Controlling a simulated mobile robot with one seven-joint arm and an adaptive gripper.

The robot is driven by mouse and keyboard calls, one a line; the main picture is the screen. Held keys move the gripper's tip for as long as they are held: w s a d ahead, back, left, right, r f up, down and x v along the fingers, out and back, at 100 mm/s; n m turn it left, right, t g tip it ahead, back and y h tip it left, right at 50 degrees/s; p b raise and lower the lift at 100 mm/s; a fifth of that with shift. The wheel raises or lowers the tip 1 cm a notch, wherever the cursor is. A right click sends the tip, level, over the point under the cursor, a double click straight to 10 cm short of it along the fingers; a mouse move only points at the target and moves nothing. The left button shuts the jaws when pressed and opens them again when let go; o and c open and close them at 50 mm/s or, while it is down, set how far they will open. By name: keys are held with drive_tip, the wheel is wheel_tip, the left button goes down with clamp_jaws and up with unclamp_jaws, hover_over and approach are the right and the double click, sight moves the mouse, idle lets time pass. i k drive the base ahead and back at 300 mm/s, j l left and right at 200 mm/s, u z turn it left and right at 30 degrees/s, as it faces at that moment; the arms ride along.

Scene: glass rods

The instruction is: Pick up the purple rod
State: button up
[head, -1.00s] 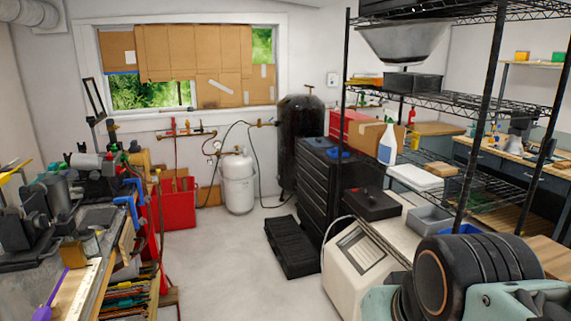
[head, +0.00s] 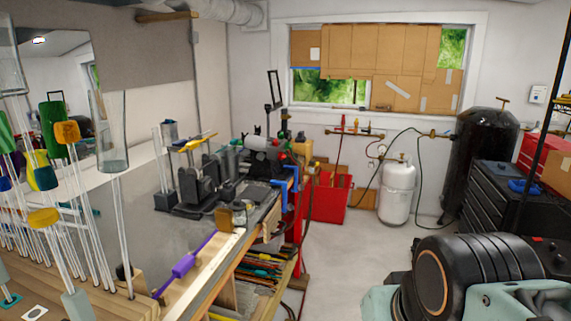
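A purple rod (head: 184,265) lies at a slant near the front edge of the workbench (head: 205,262), in the lower left of the head view. It has a thicker purple middle with thin ends. Its lower left end is close to a wooden rack (head: 105,303). Black and pale teal links of my arm fill the lower right corner, well to the right of the rod. My gripper is not visible in this view.
Clear glass rods with green, orange and yellow pieces (head: 66,131) stand in the rack at left, close to the purple rod. Black devices (head: 200,187) stand farther back on the bench. The floor (head: 338,265) right of the bench is clear.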

sight(186, 264)
drive_tip(key=i+l+u, duration=0.1)
drive_tip(key=u, duration=0.25)
drive_tip(key=i+l+u, duration=0.15)
drive_tip(key=u, duration=0.15)
drive_tip(key=i+l+u, duration=0.1)
drive_tip(key=u, duration=0.25)
drive_tip(key=i+l+u, duration=0.15)
drive_tip(key=l+u, duration=0.25)
drive_tip(key=i+l+u, duration=0.1)
drive_tip(key=l+u, duration=0.75)
drive_tip(key=i+j+u, duration=0.2)
drive_tip(key=i, duration=0.5)
drive_tip(key=i+z, duration=0.1)
